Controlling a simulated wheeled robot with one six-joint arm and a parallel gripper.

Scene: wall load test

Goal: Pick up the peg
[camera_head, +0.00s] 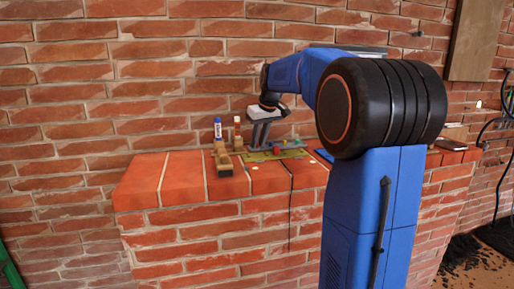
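My gripper (261,146) is above the brick ledge, pointing down, with its white body at the top and two grey fingers below. The fingers look apart, and I see nothing clearly held between them. Their tips are low over a yellow-green mat (262,157) with several small items on it, including a small red one (276,150). I cannot tell which of these small items is the peg. A stepped wooden block (224,161) stands just left of the mat.
A blue-and-white tube (218,129) and an orange-capped bottle (238,133) stand behind the block, close left of my gripper. A blue item (324,155) lies right of the mat, partly hidden by my arm. The brick wall (130,80) rises close behind. The ledge's left end is clear.

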